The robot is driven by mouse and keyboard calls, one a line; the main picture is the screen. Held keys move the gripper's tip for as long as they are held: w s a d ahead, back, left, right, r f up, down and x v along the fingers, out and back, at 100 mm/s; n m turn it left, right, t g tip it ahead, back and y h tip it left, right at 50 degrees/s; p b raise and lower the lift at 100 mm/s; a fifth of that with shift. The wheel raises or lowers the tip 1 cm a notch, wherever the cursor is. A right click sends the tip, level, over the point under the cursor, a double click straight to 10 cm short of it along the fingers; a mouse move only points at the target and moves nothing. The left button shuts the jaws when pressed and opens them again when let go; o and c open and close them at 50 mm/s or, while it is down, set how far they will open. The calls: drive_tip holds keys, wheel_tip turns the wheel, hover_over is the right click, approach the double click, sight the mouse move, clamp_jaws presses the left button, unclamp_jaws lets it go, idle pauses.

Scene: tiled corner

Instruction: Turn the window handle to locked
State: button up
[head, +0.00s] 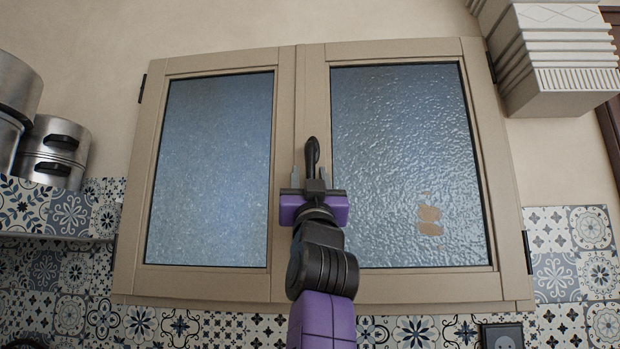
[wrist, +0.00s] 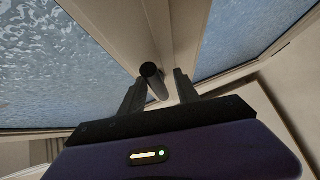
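The window (head: 283,110) has a beige frame and two textured panes, and both sashes appear closed. Its black handle (head: 312,155) is on the middle stile and points upward in the head view. My gripper (head: 314,172) is just below the handle's visible upper part, with one finger on each side. In the wrist view, the handle's dark round end (wrist: 150,70) shows between the two spread fingers of my gripper (wrist: 161,80). Gaps show beside the handle, so the fingers look open around it. The handle's lower part and base are hidden by my gripper.
Metal pots (head: 52,152) stand on a tiled ledge (head: 60,208) at the left. A pale ribbed fixture (head: 560,60) juts out at the upper right. A dark socket (head: 502,336) is on the tiled wall below the window. The space before both panes is clear.

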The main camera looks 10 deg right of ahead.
drive_tip(key=shift+f, duration=0.1)
drive_tip(key=b+v, duration=0.2)
drive_tip(key=v, duration=0.5)
drive_tip(key=shift+s+f, duration=0.25)
drive_tip(key=shift+s, duration=0.05)
idle(0.4)
